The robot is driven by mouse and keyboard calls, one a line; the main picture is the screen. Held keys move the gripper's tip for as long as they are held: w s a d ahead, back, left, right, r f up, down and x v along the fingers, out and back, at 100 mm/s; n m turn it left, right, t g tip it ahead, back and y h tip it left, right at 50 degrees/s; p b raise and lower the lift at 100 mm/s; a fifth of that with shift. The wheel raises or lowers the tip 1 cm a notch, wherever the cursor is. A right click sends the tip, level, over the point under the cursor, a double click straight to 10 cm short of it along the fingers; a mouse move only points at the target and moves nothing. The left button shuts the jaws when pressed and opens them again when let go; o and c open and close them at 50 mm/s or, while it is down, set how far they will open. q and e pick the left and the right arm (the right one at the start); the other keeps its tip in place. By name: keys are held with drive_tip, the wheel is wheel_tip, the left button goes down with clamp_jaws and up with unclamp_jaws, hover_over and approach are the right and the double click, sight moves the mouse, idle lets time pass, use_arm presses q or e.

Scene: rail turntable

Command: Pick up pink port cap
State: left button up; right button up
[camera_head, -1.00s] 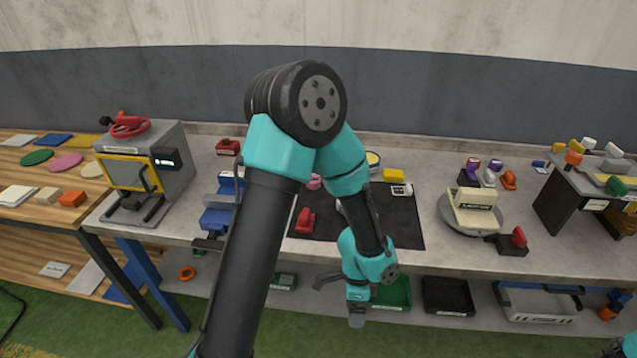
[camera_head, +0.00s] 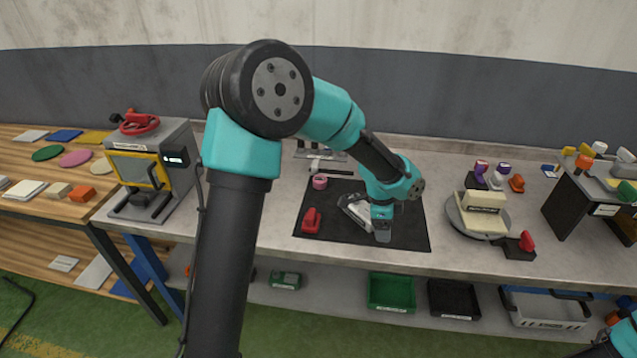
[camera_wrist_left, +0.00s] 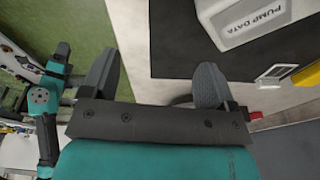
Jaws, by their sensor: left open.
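The pink port cap (camera_head: 319,182) is a small pink cylinder at the back left of the black mat on the grey bench. It is in clear view in the head view; I cannot make it out in the left wrist view. My left gripper (camera_head: 364,213) is over the mat, to the right of the cap and nearer the front, apart from it. In the left wrist view its two dark fingers (camera_wrist_left: 158,66) are spread with nothing between them. Only a turquoise part of my right arm shows at the lower right of the head view; its gripper is not visible.
A red part (camera_head: 311,220) lies on the mat in front of the cap. A white PUMP DATA block (camera_wrist_left: 243,20) is near my left gripper. A turntable (camera_head: 479,222) stands to the right. Green (camera_head: 391,292) and black bins sit on the lower shelf.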

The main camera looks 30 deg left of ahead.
use_arm(q)
drive_tip(key=w+a+r, duration=0.1)
drive_tip(key=w+a, duration=0.2)
drive_tip(key=w+a+r+m, duration=0.1)
drive_tip(key=w+a+r, duration=0.1)
drive_tip(key=w+a, duration=0.1)
drive_tip(key=w+a+r+m+y, duration=0.1)
drive_tip(key=w+a, duration=0.2)
drive_tip(key=a, duration=0.2)
drive_tip(key=shift+w+a+r, duration=0.25)
drive_tip(key=shift+w+r, duration=0.05)
drive_tip(key=shift+r, duration=0.1)
drive_tip(key=w+a+r+m, duration=0.2)
drive_tip(key=w+a+r, duration=0.15)
drive_tip(key=a, duration=0.75)
wheel_tip(320, 180, up, 4)
drive_tip(key=f+m+y, duration=0.1)
hover_over(319, 178)
drive_tip(key=shift+r+g, duration=0.25)
drive_tip(key=shift+g, duration=0.15)
drive_tip(key=shift+f, duration=0.1)
wheel_tip(319, 178, down, 12)
drive_tip(key=shift+s+f, duration=0.1)
drive_tip(key=shift+f, duration=2.5)
